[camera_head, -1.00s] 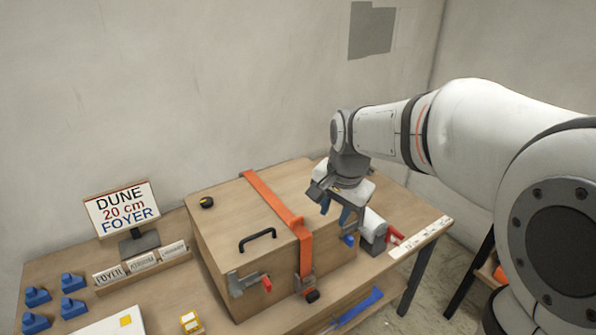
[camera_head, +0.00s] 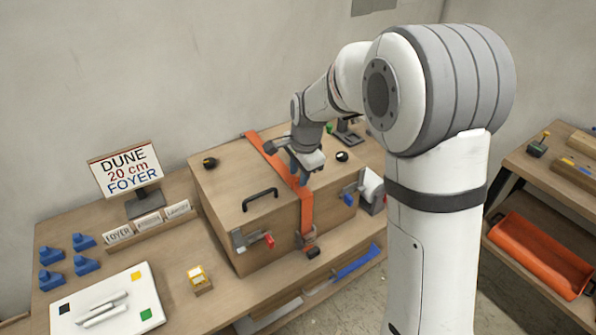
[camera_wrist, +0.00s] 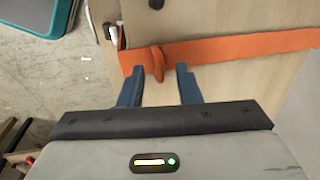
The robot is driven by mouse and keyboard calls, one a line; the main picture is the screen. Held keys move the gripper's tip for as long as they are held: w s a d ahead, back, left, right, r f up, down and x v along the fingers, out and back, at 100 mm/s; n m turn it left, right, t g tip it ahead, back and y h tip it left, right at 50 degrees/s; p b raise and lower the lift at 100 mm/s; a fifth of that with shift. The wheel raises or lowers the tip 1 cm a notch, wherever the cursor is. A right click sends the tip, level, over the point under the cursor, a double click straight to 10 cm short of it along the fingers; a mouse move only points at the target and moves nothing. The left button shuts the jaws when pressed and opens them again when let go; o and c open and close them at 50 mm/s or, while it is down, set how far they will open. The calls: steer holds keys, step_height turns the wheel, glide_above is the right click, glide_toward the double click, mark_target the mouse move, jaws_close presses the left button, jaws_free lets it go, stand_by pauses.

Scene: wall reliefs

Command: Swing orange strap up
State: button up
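My gripper (camera_head: 301,180) is over the lid at the strap. Its two blue fingers (camera_wrist: 159,82) are apart, with the tab's end just ahead of the gap between them. The fingers hold nothing, and I cannot tell whether they touch the strap.
A black handle (camera_head: 260,198) and a red-tipped latch (camera_head: 254,240) are on the box. A sign (camera_head: 126,170), blue pieces (camera_head: 82,255) and a white board (camera_head: 108,303) stand at left. A blue-handled tool (camera_head: 358,262) lies at the front edge. An orange tray (camera_head: 541,255) is at right.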

steer(key=shift+f, duration=0.15)
steer(key=shift+c, duration=0.5)
jaws_close()
